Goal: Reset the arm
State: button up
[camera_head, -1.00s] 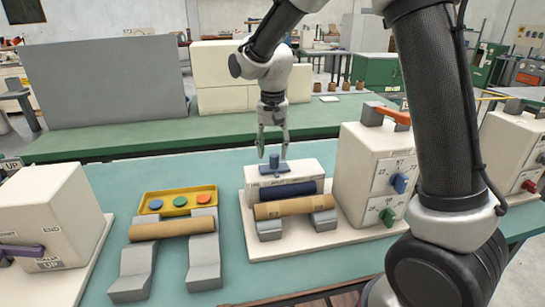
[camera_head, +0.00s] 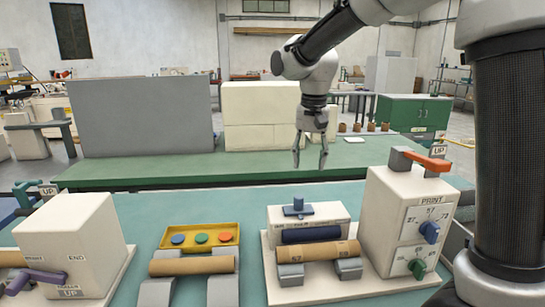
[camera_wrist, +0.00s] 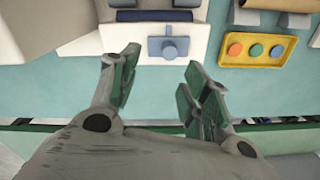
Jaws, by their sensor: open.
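My gripper (camera_head: 310,158) hangs pointing down, open and empty, in the middle of the head view. It is above the far side of the teal table (camera_head: 150,212), clear of the machine there. In the wrist view my gripper (camera_wrist: 160,82) shows two spread fingers with nothing between them. My arm comes in from the upper right of the head view.
Below stands a white machine with a blue knob (camera_head: 298,204), a brown tube (camera_head: 318,251) and a dial box (camera_head: 410,215). Left are a yellow tray (camera_head: 200,248) with coloured buttons, another tube (camera_head: 192,266) and a white box (camera_head: 75,240). Grey and cream panels stand behind.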

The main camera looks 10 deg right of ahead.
jog(key=s+d+r+n+t, duration=0.15)
jog(key=s+d+r, duration=0.35)
jog(key=s+d, duration=0.55)
jog(key=s+d+f+n+t, duration=0.1)
jog(key=s+d, duration=0.3)
jog(key=s, duration=0.3)
jog(key=s+d+f+t, duration=0.1)
jog(key=s+d+f, duration=0.1)
jog(key=s+d, duration=0.2)
jog(key=s, duration=0.3)
jog(key=shift+s+d+n, duration=0.15)
jog(key=shift+s+n, duration=0.2)
